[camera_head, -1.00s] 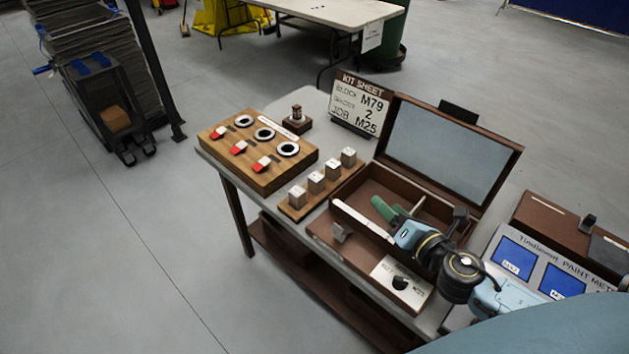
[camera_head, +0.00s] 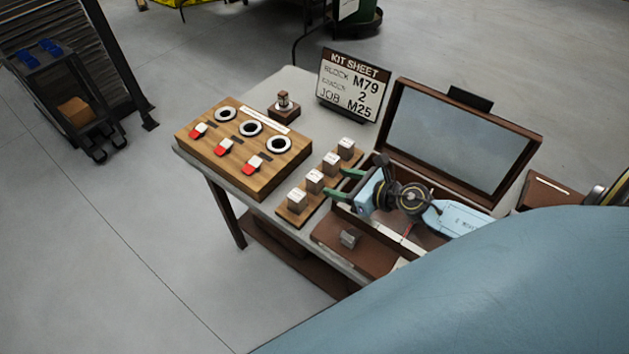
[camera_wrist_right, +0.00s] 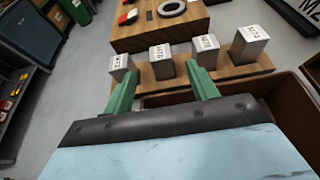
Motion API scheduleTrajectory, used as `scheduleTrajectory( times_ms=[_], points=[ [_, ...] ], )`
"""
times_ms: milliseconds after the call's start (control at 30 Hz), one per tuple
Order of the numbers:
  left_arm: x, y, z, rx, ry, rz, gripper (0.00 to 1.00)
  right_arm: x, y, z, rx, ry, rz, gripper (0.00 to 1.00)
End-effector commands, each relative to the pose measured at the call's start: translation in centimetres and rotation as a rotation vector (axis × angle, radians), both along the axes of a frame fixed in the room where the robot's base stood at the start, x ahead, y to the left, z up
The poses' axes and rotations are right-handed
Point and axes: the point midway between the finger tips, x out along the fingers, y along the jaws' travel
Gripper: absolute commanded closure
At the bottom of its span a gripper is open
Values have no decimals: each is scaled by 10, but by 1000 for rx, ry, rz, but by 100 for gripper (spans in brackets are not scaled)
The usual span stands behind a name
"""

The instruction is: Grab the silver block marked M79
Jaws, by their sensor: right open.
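Several silver blocks stand upright in a row on a wooden strip (camera_head: 283,211). In the head view they run from the near block (camera_head: 297,200) to the far block (camera_head: 346,148). Their top marks are too small to read surely, so I cannot tell which is M79. My right gripper (camera_head: 338,184) is open and empty, its green fingers pointing at the row from the right. In the right wrist view the second block from the left (camera_wrist_right: 161,63) shows between the fingertips (camera_wrist_right: 161,73), seemingly just beyond them. My left gripper is out of view.
A kit sheet (camera_head: 353,86) reads block M79, 2, job M25. An open brown case (camera_head: 470,137) lies under my right arm. A wooden board (camera_head: 233,167) with rings and red-and-white pieces stands left of the blocks.

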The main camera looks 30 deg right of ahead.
Motion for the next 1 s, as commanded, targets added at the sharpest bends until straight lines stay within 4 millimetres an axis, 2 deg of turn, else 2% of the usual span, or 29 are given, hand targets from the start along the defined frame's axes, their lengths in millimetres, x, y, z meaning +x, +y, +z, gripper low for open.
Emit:
scheduleTrajectory(
  times_ms=[200,300,567,867,1000],
  points=[
    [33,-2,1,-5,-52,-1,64,12,6,-6,0,0,1,42],
    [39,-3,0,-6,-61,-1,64,22,9,-10,1,-1,0,42],
    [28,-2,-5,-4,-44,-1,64,51,22,-25,1,-1,0,42],
    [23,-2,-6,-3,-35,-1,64,54,23,-26,0,1,1,42],
    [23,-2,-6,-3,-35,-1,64,54,23,-26,0,1,1,60]
  ],
)
